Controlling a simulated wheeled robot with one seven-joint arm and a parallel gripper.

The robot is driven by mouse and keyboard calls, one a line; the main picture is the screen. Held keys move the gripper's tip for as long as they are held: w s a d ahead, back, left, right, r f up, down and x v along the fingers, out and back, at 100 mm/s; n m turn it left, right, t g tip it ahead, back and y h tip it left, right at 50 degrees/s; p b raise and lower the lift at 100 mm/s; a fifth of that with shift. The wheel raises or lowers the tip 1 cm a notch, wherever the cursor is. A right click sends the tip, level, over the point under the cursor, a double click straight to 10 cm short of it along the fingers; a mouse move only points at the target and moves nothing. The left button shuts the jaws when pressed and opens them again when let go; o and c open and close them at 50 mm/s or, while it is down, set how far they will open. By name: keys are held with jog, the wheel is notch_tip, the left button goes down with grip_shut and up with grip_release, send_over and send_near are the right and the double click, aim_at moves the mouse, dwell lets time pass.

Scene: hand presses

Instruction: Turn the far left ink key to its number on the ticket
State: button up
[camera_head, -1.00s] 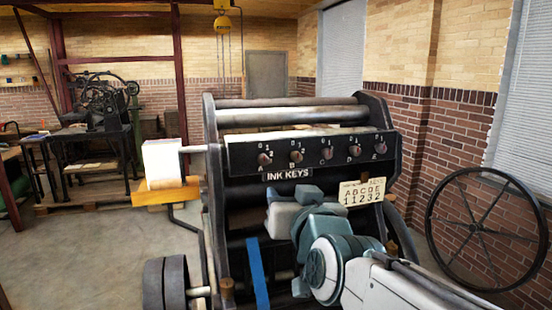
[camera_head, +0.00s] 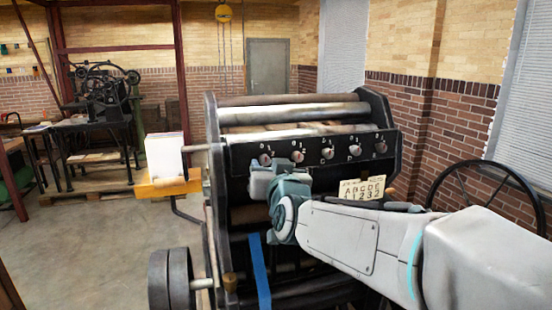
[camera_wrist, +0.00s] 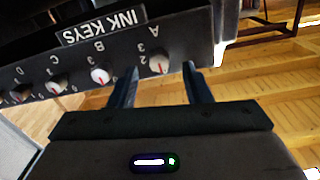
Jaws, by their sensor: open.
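The far left ink key, knob A (camera_head: 265,159), is a small round knob at the left end of the press's black ink key panel. In the wrist view, knob A (camera_wrist: 159,65) shows a red pointer line and sits between the tips of my gripper's (camera_wrist: 160,70) two dark fingers. The fingers are open, with a gap to the knob on each side. I cannot tell exactly which number the pointer meets. In the head view my gripper (camera_head: 268,173) is just below knob A, its fingertips hard to make out.
Knob B (camera_head: 297,156) and the other keys run rightward along the panel. The INK KEYS plate (camera_wrist: 100,25) shows in the wrist view. A paper stack (camera_head: 164,155) on a wooden shelf stands left of the press. A spoked wheel (camera_head: 430,190) is at the right.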

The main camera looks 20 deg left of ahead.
aim_at(264, 159)
jog(key=shift+p+x, duration=0.3)
jog(key=shift+x, duration=1)
grip_shut()
jog(key=shift+f+m+b, duration=0.1)
jog(key=shift+m+b, duration=0.2)
jog(key=shift+b, duration=0.25)
jog(key=shift+f+m+b, duration=0.1)
jog(key=shift+m+b, duration=0.8)
jog(key=shift+b, duration=0.35)
jog(key=m+b, duration=0.3)
jog(key=m, duration=0.2)
jog(key=shift+d+b, duration=0.1)
jog(key=shift+b, duration=0.3)
jog(key=shift+m, duration=0.3)
jog(key=shift+r, duration=0.25)
